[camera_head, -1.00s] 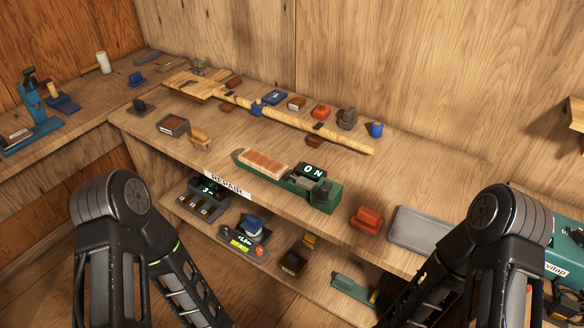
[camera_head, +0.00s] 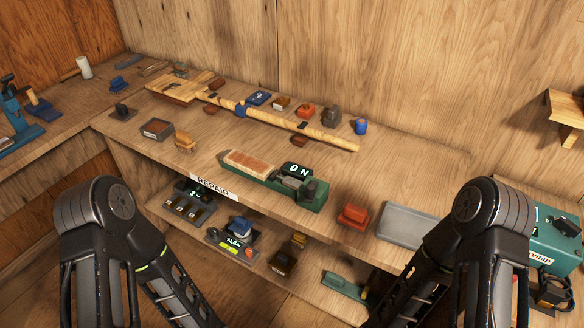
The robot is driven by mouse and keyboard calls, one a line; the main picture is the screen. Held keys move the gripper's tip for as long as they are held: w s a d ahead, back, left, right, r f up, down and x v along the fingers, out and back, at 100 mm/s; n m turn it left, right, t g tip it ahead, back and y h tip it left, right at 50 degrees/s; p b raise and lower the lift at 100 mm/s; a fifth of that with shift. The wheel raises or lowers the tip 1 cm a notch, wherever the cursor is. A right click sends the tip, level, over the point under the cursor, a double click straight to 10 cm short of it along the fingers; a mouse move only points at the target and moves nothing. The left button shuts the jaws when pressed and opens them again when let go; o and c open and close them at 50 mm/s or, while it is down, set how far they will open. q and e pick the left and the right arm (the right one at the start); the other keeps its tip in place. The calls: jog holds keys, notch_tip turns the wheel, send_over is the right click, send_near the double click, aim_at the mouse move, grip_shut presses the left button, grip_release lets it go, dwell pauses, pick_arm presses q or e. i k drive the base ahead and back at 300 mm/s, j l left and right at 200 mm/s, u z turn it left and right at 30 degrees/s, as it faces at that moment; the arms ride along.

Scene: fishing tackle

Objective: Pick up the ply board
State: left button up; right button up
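A flat, light wooden board (camera_head: 172,89), which looks like the ply board, lies at the back left of the workbench. Small items lie on or against it, and its right end meets a long pale wooden pole (camera_head: 290,128), so I cannot tell exactly where the board ends. My left and right arms show at the bottom left and bottom right. Both grippers are below the picture, so neither shows and nothing is seen held.
A green tool with a brick-coloured block (camera_head: 250,162) sits at the bench's front edge. An orange item (camera_head: 353,215) and a grey tray (camera_head: 408,223) are to its right. A lower shelf (camera_head: 290,282) holds several devices. A teal box (camera_head: 553,240) stands at far right.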

aim_at(258, 167)
jog(key=i+j, duration=0.15)
jog(key=j, duration=0.25)
jog(key=i+j, duration=0.1)
jog(key=j, duration=0.35)
jog(key=i+j, duration=0.15)
jog(key=j, duration=0.25)
jog(key=i+j, duration=0.15)
jog(key=j, duration=0.25)
jog(key=j+z, duration=0.15)
jog(key=z, duration=1.5)
